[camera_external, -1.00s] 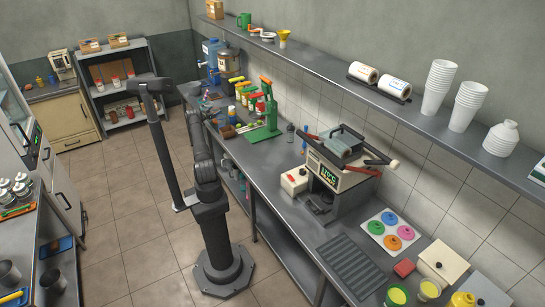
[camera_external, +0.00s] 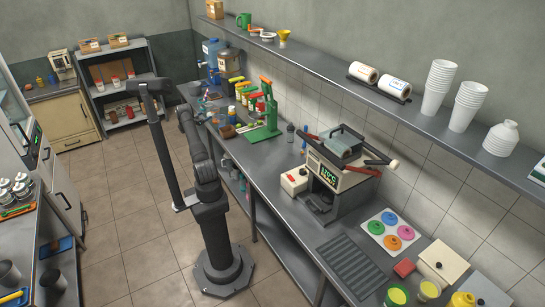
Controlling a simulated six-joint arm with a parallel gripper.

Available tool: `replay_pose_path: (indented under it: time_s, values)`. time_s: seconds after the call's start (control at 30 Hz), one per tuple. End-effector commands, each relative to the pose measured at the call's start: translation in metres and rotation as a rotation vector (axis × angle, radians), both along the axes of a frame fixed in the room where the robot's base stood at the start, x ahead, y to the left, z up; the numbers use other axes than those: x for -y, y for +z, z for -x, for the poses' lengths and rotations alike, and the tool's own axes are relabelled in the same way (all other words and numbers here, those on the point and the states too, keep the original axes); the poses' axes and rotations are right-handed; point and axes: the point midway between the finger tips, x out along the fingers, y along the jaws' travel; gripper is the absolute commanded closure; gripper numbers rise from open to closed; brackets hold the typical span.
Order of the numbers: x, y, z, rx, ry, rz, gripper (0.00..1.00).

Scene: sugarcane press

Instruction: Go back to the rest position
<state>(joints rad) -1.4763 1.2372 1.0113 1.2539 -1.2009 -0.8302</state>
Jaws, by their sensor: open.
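My arm stands on its dark pedestal in the aisle, left of the long steel counter. Its links reach up and away from the camera, and my gripper (camera_external: 184,111) is at the far end, small and dark, near the counter's far left edge. It appears open, with nothing visible in it. The fingers are too small to make out clearly.
The steel counter (camera_external: 262,190) holds a green hand press (camera_external: 266,117), several coloured bottles and a cup-sealing machine (camera_external: 335,175). A shelving unit (camera_external: 122,82) is behind. The tiled floor to the left is open.

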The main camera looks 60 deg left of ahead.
Motion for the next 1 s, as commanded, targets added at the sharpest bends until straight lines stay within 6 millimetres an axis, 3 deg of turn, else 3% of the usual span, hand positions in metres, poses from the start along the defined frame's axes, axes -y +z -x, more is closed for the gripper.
replay_pose_path:
  time_s: [0.27,0.83,1.0]
  values:
    - [-0.007,-0.001,-0.018,-0.001,-0.001,-0.001,0.12]
    - [-0.046,-0.002,-0.115,0.000,-0.001,-0.001,0.12]
    - [-0.046,0.021,-0.111,-0.001,0.001,-0.002,0.12]
